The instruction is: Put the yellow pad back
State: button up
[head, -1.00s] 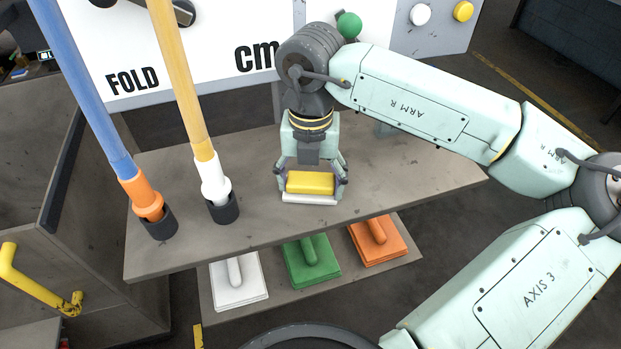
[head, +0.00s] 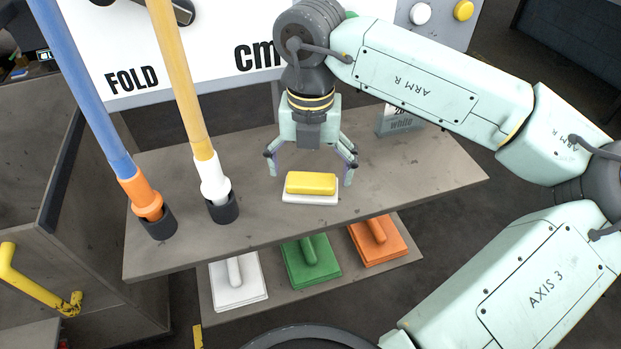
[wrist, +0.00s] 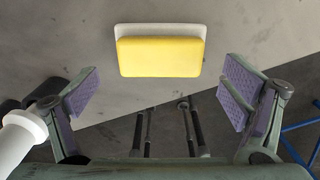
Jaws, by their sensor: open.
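The yellow pad (head: 311,183) lies on a white base (head: 311,199) on the grey upper shelf, in the middle of the head view. In the wrist view the yellow pad (wrist: 160,56) and the white base edge (wrist: 160,30) show ahead of the fingers. My gripper (head: 311,174) is open and empty. Its fingers stand wide apart, just above and behind the pad, and do not touch it. The wrist view shows both purple-lined fingertips (wrist: 160,92) with clear space between them.
Two poles, one blue with an orange end (head: 142,193) and one yellow with a white end (head: 210,178), stand in dark cups at the left. White (head: 238,281), green (head: 311,262) and orange (head: 378,242) handled pads lie on the lower shelf. A small sign (head: 400,120) stands behind right.

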aim_at(306, 182)
notch_tip(306, 182, up, 9)
jog(key=shift+b, duration=0.45)
dwell(1.0)
jog(key=shift+a, duration=0.1)
jog(key=shift+a, duration=0.35)
